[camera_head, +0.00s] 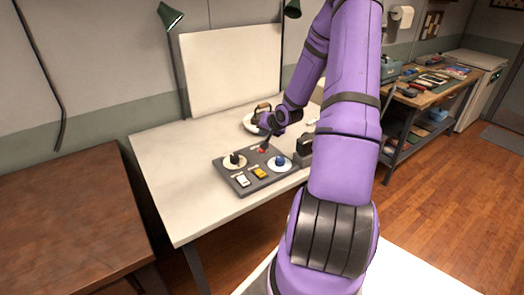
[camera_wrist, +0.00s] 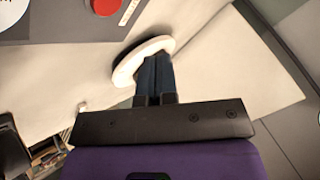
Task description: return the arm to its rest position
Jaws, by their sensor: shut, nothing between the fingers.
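My purple arm reaches over the white table (camera_head: 165,165) from the right. My gripper (camera_head: 266,143) points down close to the far edge of a dark grey control panel (camera_head: 245,185), near a red button (camera_head: 262,151). I cannot tell from the head view whether it touches anything. In the wrist view my gripper's fingers (camera_wrist: 155,68) are together and empty. They overlap a white round dish-like thing (camera_wrist: 125,75) in that view. The red button (camera_wrist: 105,6) shows at the top left, on the grey panel (camera_wrist: 60,18).
The panel bears a black knob (camera_head: 235,158), a blue knob (camera_head: 280,160), and white and yellow switches. A dark object (camera_head: 305,148) stands at its right. A white board (camera_head: 230,70) stands behind. A brown table (camera_head: 65,205) is at left; a cluttered workbench (camera_head: 425,88) is at right.

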